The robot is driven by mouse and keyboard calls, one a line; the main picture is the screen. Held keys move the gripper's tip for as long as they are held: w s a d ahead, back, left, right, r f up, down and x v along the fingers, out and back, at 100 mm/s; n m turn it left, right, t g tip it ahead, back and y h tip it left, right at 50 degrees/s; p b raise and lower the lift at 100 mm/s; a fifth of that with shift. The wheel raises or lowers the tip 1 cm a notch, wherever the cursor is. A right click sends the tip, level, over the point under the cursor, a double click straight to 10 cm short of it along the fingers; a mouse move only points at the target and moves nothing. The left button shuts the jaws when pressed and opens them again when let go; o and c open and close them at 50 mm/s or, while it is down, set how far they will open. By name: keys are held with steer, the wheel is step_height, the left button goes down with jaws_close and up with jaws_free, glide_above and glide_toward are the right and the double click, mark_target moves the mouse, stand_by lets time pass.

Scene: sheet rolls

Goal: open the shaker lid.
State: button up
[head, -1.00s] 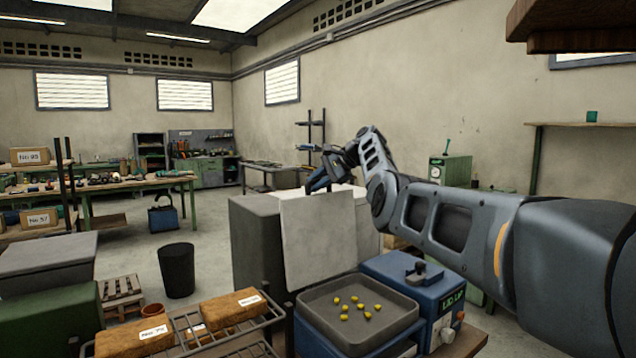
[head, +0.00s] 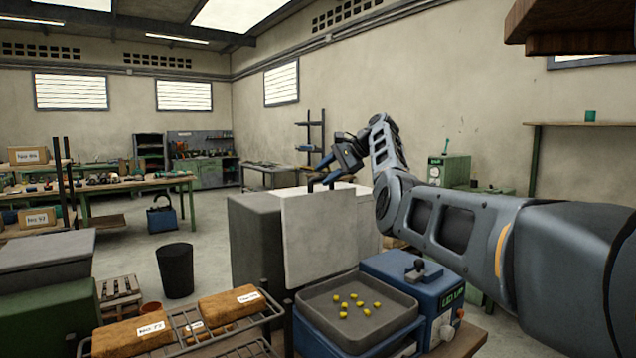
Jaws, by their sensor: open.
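The shaker (head: 402,280) is a blue machine at the lower middle, with a small dark handle on top, a partly legible label and knobs on its front. A grey tray (head: 385,322) with several yellow pieces (head: 357,303) sits at its left side. A pale flat panel (head: 318,240) stands nearly upright behind the tray; I cannot tell whether it is the lid. The panel's lower edge is partly hidden by the tray.
A grey cabinet (head: 252,240) stands behind and left of the panel. A wire rack (head: 187,327) with brown blocks is at lower left. A black bin (head: 175,272) stands on the floor. A wooden shelf (head: 570,28) overhangs at upper right. Open floor lies beyond the bin.

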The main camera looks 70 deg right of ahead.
steer(key=shift+v, duration=1.8)
steer(key=shift+w+r, duration=0.15)
